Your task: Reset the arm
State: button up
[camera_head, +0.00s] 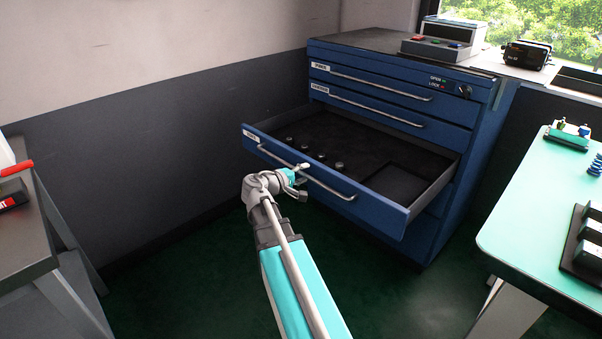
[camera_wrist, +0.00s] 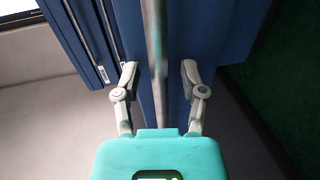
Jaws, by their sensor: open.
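My gripper (camera_head: 301,170) is at the front of the pulled-out drawer (camera_head: 399,219) of the blue cabinet, by the left part of its handle. In the wrist view my gripper (camera_wrist: 158,75) is open, with one finger on each side of the drawer handle (camera_wrist: 156,45). The handle bar runs between the fingers, and I see no clear contact with either. My arm (camera_head: 290,265) reaches out to the drawer from the bottom of the head view.
The open drawer holds several small round parts (camera_head: 322,157) and a dark tray area. The blue cabinet (camera_head: 470,190) has closed drawers above. A mint-topped table (camera_head: 520,215) stands right, and a grey bench (camera_head: 25,235) left. Green floor (camera_head: 180,295) is clear between them.

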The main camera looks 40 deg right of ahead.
jog(key=shift+a, duration=0.1)
jog(key=shift+w+a+r+p, duration=0.15)
jog(key=shift+a+p, duration=0.2)
jog(key=shift+a, duration=0.05)
jog(key=shift+w+a+r+n+t+y+p, duration=0.15)
jog(key=shift+w+a+t+y+p, duration=0.1)
jog(key=shift+a, duration=0.3)
jog(key=shift+w+a+n+t+y+p, duration=0.15)
jog(key=shift+a+p, duration=0.1)
jog(key=shift+a, duration=0.25)
jog(key=s+a+f+m+g+y, duration=0.1)
jog(key=s+a+f+y, duration=0.3)
jog(key=a, duration=0.7)
jog(key=s+a+f+g+y, duration=0.15)
jog(key=a+f+y, duration=0.4)
jog(key=a, duration=0.55)
jog(key=s+a+f+m+y, duration=0.1)
jog(key=s+a+f+y, duration=0.4)
jog(key=a, duration=0.6)
notch_tip(320, 180, up, 39)
jog(key=w+p, duration=0.2)
jog(key=p, duration=3.6)
jog(key=shift+d, duration=0.15)
